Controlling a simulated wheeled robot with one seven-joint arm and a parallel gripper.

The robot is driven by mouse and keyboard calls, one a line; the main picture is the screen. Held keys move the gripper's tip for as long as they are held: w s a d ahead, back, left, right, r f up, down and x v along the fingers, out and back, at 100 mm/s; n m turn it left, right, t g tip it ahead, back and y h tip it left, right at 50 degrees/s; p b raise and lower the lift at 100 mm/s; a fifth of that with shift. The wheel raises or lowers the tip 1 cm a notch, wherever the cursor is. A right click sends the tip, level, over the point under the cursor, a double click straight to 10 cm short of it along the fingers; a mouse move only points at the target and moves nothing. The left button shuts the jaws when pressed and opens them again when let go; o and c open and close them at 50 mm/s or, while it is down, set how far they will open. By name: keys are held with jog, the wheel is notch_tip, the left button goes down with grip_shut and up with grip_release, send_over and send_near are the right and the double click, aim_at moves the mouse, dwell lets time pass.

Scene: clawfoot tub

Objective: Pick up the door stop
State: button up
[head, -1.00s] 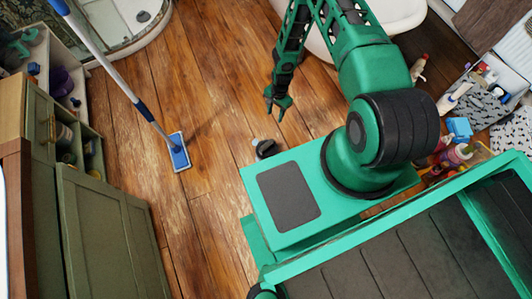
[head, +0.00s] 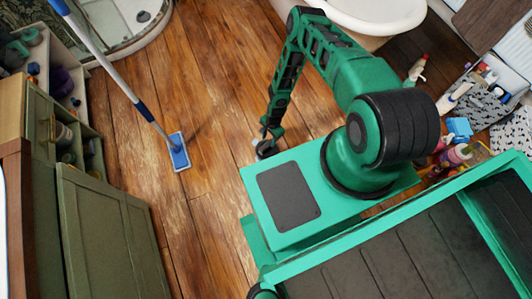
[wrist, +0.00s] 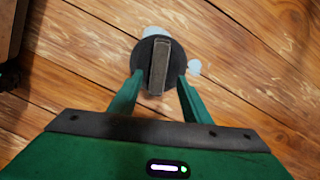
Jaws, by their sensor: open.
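The door stop (wrist: 161,66) is a dark round piece with a grey upright bar across its middle. It is on the wooden floor in the wrist view. In the head view the door stop (head: 265,150) is close to the edge of my base, partly hidden by my gripper (head: 271,132). In the wrist view my gripper (wrist: 159,80) is open, with one finger on each side of the door stop's near part. I cannot tell whether the fingers touch it.
Pale patches lie beside the door stop in the wrist view. A blue mop (head: 179,152) stands on the floor to the left, near a green cabinet (head: 105,225). A white tub (head: 375,15) is at the back. The middle floor is clear.

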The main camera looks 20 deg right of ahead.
aim_at(267, 144)
jog(key=f, duration=0.2)
jog(key=s+a+f, duration=0.1)
jog(key=shift+a+f, duration=0.1)
jog(key=shift+f, duration=0.65)
jog(key=shift+c, duration=0.4)
jog(key=c, duration=1)
jog(key=shift+w, duration=0.1)
grip_shut()
jog(key=shift+a, duration=0.1)
